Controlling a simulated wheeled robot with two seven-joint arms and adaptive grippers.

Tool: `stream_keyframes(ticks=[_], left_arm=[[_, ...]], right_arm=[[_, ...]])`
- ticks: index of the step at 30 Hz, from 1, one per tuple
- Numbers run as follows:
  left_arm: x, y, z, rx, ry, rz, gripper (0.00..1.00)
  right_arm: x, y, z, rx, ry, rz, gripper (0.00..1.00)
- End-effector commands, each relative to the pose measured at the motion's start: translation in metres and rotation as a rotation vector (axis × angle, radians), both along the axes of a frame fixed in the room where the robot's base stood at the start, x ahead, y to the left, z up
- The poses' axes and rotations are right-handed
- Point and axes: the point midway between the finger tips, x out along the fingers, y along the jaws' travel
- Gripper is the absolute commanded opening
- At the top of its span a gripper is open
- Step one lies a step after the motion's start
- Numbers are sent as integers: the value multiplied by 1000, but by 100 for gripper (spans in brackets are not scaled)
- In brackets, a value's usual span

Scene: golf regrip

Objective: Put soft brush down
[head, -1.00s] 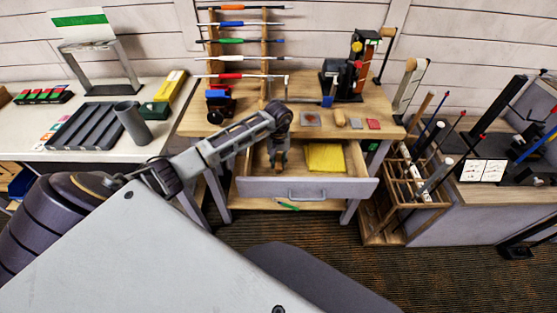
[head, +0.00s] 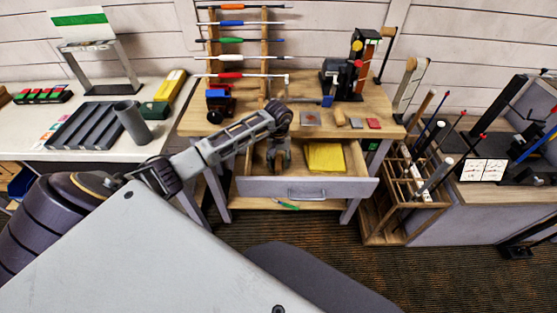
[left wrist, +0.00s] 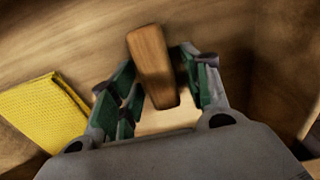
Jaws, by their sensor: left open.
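The soft brush (left wrist: 151,62), with a brown wooden handle and a paler block below it, shows in the left wrist view between the green-padded fingers of my left gripper (left wrist: 160,72). The fingers stand apart, with a gap on each side of the handle. In the head view my left gripper (head: 279,163) is open and reaches down into the left part of the pulled-out drawer (head: 308,186). The brush is hard to make out there behind the fingers. Whether its underside rests fully on the drawer floor is not clear. My right gripper is not in view.
A folded yellow cloth (head: 325,157) lies in the drawer to the right of the gripper. The wooden bench (head: 294,124) above holds a clamp stand and small blocks. A rack of shafts (head: 235,41) stands at its back. A wooden crate (head: 408,193) stands at right.

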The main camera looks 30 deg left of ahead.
Motion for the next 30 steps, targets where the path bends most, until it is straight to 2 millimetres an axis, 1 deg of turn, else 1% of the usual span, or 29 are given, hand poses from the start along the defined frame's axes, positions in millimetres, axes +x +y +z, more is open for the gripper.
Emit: stream_keyframes(ticks=[2, 5, 12, 17, 23, 26, 30], left_arm=[[0, 0, 2, -1, 1, 0, 47], [1, 1, 11, 1, -3, 0, 47], [1, 1, 43, 2, -3, 0, 47], [1, 1, 67, 2, -3, 0, 47], [0, 0, 95, 1, -2, 0, 47], [1, 1, 106, 1, -2, 0, 47], [0, 0, 116, 1, -1, 0, 47]], right_arm=[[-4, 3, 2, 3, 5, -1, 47], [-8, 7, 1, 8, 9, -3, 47], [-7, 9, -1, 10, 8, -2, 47], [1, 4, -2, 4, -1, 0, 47], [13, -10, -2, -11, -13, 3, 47], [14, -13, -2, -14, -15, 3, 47], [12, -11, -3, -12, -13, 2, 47]])
